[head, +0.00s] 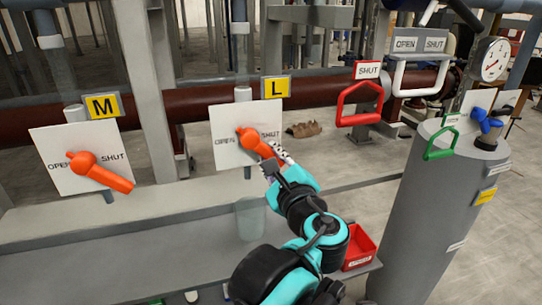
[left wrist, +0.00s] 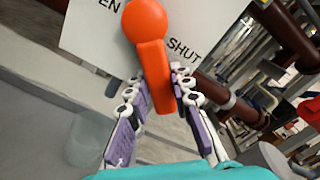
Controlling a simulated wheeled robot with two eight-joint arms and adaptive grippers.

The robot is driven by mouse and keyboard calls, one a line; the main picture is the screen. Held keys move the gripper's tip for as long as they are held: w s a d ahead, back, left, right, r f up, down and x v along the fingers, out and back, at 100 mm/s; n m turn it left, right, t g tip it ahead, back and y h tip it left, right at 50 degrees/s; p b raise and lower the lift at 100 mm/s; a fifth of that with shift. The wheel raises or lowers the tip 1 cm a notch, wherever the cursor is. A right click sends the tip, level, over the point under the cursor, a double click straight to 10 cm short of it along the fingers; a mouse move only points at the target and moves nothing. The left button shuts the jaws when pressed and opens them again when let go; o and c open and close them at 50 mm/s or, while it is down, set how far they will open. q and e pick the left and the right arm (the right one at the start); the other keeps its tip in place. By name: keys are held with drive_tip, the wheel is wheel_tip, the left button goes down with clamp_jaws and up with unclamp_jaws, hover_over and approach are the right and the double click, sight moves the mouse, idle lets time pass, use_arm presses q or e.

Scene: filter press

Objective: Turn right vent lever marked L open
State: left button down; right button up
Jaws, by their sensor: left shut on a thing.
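The orange vent lever marked L (head: 252,139) sits on a white plate (head: 230,153) with OPEN printed left and SHUT right, under a yellow L sign (head: 276,87). Its handle slants down to the right, below the word SHUT. My left gripper (head: 273,160) is at the handle's lower end and partly hides it. In the left wrist view, the fingers (left wrist: 157,95) lie on both sides of the orange handle (left wrist: 154,70), shut on it. The round hub stays clear above the fingertips. My right gripper is not in view.
A similar orange lever (head: 100,172) under an M sign (head: 103,105) stands to the left. A red handle (head: 358,104), a white handle (head: 418,78) and a grey cylinder (head: 423,215) with a gauge are to the right. A red bin (head: 359,247) sits beside my arm.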

use_arm(q)
drive_tip(key=shift+a+f, duration=0.1)
drive_tip(key=shift+s+a+f+m+b, duration=0.1)
drive_tip(key=shift+a+f+m+b, duration=0.1)
drive_tip(key=shift+m, duration=0.35)
drive_tip(key=shift+s+a+f+m+b, duration=0.1)
drive_tip(key=shift+a+m+b, duration=0.05)
drive_tip(key=shift+m, duration=0.4)
drive_tip(key=a+m, duration=0.1)
drive_tip(key=m, duration=0.1)
drive_tip(key=a+m, duration=0.1)
drive_tip(key=m, duration=0.1)
drive_tip(key=s+a+f+m, duration=0.1)
drive_tip(key=m, duration=0.2)
drive_tip(key=shift+a+b, duration=0.25)
drive_tip(key=shift+b, duration=0.05)
drive_tip(key=shift+s+a+r+m+p, duration=0.25)
drive_tip(key=shift+a+m, duration=0.35)
drive_tip(key=shift+m, duration=0.85)
drive_tip(key=shift+s+a+r+m+p, duration=0.15)
drive_tip(key=shift+a+r+m, duration=0.35)
drive_tip(key=shift+m, duration=1)
drive_tip(key=shift+s+a+r+m+p, duration=0.2)
drive_tip(key=shift+a+m, duration=0.55)
drive_tip(key=shift+m, duration=0.7)
drive_tip(key=c, duration=1.3)
unclamp_jaws()
